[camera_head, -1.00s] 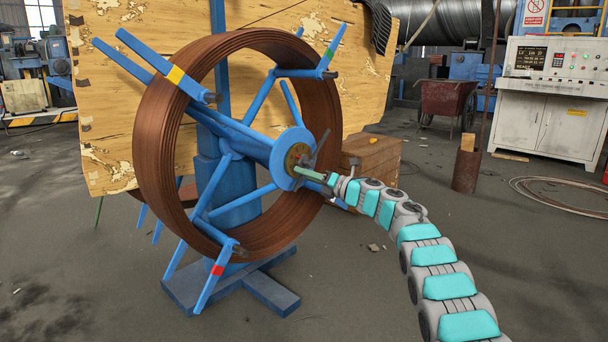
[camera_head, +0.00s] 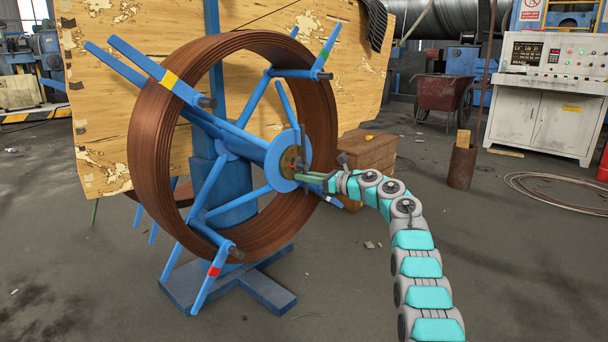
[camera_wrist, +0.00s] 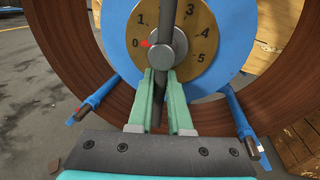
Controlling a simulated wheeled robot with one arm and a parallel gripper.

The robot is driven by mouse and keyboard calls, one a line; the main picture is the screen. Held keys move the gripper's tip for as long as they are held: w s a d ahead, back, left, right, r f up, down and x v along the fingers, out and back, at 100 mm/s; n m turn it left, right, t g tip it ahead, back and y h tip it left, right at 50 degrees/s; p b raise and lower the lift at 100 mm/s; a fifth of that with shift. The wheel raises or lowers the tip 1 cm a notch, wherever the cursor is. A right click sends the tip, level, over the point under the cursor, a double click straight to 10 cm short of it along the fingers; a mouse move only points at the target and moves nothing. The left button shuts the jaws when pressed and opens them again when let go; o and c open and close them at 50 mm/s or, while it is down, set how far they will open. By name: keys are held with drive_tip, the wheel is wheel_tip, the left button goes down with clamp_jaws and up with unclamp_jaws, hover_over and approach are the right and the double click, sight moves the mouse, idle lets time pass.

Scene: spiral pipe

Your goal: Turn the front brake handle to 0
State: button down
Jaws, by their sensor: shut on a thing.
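The front brake handle is a dark bar (camera_wrist: 171,22) through a round grey hub (camera_wrist: 167,48), upright in the wrist view. It also shows in the head view (camera_head: 303,138), in front of the reel's blue centre disc (camera_head: 283,172). Behind it is a brass dial (camera_wrist: 195,22) with numbers around its edge. The red pointer (camera_wrist: 146,43) at the hub's left lies beside the 0. My gripper (camera_wrist: 160,80) has its green fingers shut on the handle's lower part, just below the hub. In the head view my gripper (camera_head: 303,176) reaches the disc from the right.
A coil of brown pipe (camera_head: 150,130) surrounds the blue spokes. The blue stand (camera_head: 265,290) is on the floor below. A wooden crate (camera_head: 375,153) stands close behind my wrist. A white control cabinet (camera_head: 545,120) is far right. Floor at front right is open.

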drive_tip(key=shift+w+d+r+n, duration=0.1)
drive_tip(key=shift+w+r+n, duration=0.05)
drive_tip(key=shift+n, duration=0.35)
drive_tip(key=c, duration=0.8)
unclamp_jaws()
drive_tip(key=shift+c, duration=0.2)
drive_tip(key=shift+d, duration=0.15)
drive_tip(key=v, duration=0.7)
drive_tip(key=shift+d+b, duration=0.2)
drive_tip(key=shift+b, duration=0.15)
